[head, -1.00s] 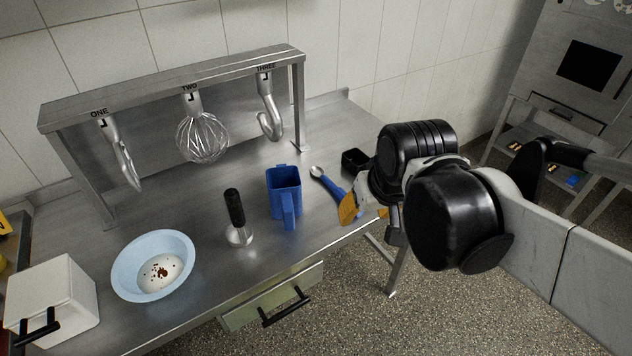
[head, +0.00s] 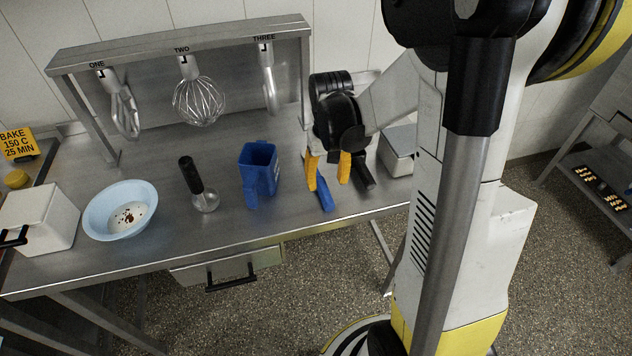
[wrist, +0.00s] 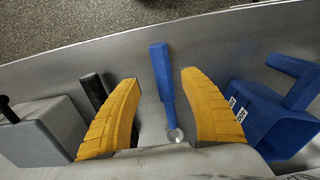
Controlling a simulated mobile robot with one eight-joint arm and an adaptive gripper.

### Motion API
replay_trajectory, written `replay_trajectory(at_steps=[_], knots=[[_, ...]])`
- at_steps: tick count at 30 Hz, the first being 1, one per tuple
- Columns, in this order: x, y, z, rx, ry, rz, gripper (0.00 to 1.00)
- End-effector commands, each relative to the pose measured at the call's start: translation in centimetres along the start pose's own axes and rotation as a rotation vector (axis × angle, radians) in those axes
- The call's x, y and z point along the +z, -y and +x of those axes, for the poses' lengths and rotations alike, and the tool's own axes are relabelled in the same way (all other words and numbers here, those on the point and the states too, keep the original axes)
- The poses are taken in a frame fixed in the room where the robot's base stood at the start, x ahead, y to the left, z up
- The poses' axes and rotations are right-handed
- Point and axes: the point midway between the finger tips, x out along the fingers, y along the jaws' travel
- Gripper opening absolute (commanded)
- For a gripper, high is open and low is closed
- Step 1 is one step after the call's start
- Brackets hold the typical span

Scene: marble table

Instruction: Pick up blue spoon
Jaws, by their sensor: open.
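The blue spoon lies on the steel table; its blue handle (head: 325,195) shows in the head view just below my gripper, pointing toward the table's front edge. In the wrist view the spoon (wrist: 162,82) lies between my two yellow fingers, handle toward the front edge, with part of its metal end showing at the bottom. My gripper (head: 328,181) is open and empty, above the table, with a finger to either side of the spoon. It also fills the lower wrist view (wrist: 160,78). The rest of the spoon is hidden behind the gripper in the head view.
A blue jug (head: 259,176) stands close to the left of my gripper. A black-handled object (head: 363,174) and a grey box (head: 397,152) are close to its right. A hand tool (head: 192,178) and a light blue bowl (head: 97,222) stand farther left.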

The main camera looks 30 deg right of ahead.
Motion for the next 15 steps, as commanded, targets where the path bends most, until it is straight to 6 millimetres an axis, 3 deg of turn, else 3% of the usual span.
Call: replay_trajectory(at_steps=[15], knots=[[-0.1, 0.5, 5.6, 0.000, -0.001, 0.000, 0.52]])
